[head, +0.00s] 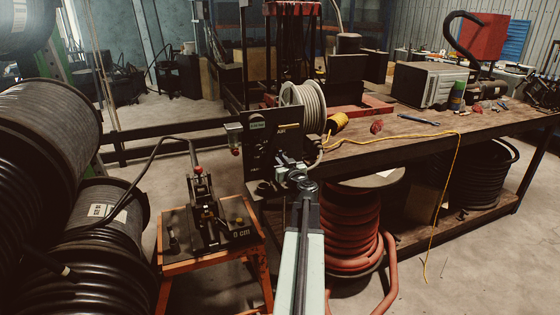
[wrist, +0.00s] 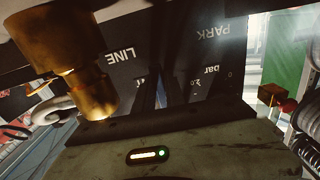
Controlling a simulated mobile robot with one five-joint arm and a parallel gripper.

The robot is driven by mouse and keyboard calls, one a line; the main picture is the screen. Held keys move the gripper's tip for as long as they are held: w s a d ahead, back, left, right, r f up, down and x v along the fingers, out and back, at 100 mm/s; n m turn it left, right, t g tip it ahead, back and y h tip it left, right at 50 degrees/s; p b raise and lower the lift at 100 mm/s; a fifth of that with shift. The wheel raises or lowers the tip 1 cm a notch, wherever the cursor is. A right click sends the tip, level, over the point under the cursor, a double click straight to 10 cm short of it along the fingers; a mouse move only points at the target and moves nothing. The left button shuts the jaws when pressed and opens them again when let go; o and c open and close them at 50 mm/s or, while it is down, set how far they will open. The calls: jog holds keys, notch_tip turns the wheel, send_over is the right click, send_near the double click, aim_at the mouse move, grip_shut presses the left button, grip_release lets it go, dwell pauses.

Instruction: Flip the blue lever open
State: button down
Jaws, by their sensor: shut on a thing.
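The black panel (head: 262,143) stands at the left end of the workbench, and my arm reaches up to its front. My gripper (head: 288,168) is against the panel's lower part; its fingertips are small and dark there. In the wrist view the dark fingers of my gripper (wrist: 160,80) are close together, and a narrow blue piece, the blue lever (wrist: 162,92), shows between them. The gripper is shut on it. Most of the lever is hidden by the fingers. The panel's LINE, PARK and bar markings appear upside down behind them.
A large brass fitting (wrist: 92,75) sits close beside the fingers in the wrist view. A hose reel (head: 303,108) is just behind the panel. An orange stand (head: 177,256) with a crimping device is at left; a red hose coil (head: 350,232) is below right.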

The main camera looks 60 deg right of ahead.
jog(key=shift+a, duration=0.1)
jog(key=c, duration=1.4)
grip_release()
jog(key=v, duration=0.8)
jog(key=shift+w, duration=0.1)
jog(key=shift+w, duration=0.1)
